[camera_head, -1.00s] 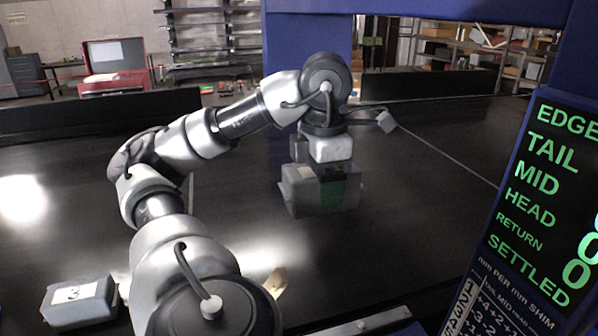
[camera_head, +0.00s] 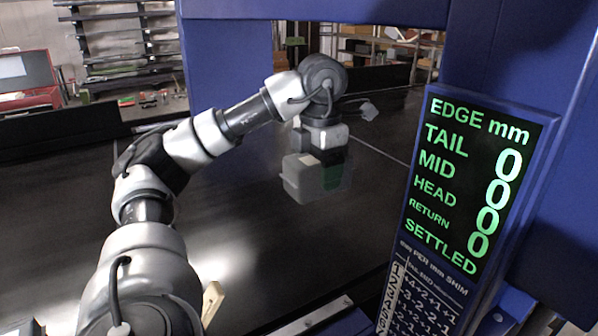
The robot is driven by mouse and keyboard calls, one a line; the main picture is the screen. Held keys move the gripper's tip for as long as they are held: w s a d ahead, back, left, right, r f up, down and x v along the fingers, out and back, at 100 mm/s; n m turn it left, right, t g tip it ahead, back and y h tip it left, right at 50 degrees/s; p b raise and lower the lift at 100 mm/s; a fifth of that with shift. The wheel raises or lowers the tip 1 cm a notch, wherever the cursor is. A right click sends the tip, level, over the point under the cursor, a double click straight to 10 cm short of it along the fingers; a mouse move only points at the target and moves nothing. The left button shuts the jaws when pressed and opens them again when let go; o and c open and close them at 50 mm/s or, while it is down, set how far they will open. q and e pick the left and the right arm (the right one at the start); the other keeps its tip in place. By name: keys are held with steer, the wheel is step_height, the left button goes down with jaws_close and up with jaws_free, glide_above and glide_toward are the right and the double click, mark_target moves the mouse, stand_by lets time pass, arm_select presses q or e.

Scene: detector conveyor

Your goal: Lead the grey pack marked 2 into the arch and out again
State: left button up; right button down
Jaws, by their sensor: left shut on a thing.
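A grey pack (camera_head: 302,182) is held in my left gripper (camera_head: 318,150), which is shut on it. The pack hangs over the black belt (camera_head: 250,230), and I cannot tell whether it touches the belt. The side with its mark does not show, so I cannot read its number. The blue arch (camera_head: 228,80) spans the belt, with one post behind my left arm and a large post (camera_head: 520,60) at the right. The pack is around the arch opening. My right gripper is not in view.
A display panel (camera_head: 470,180) on the right post reads EDGE mm, TAIL, MID, HEAD, RETURN and SETTLED, with zeros. A number table (camera_head: 415,290) sits below it. A low black wall (camera_head: 60,130) runs along the belt's far side. Bare belt lies at left.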

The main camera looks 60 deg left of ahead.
arm_select(q)
steer(key=w+d, duration=0.2)
steer(key=w, duration=1.8)
steer(key=s+a+b, duration=0.1)
steer(key=s+a, duration=0.1)
steer(key=s, duration=1.8)
steer(key=s+a+b, duration=0.1)
steer(key=s, duration=1.9)
steer(key=shift+s+a+b, duration=0.3)
steer(key=shift+a+b, duration=0.05)
steer(key=shift+a, duration=0.05)
steer(key=shift+w, duration=0.1)
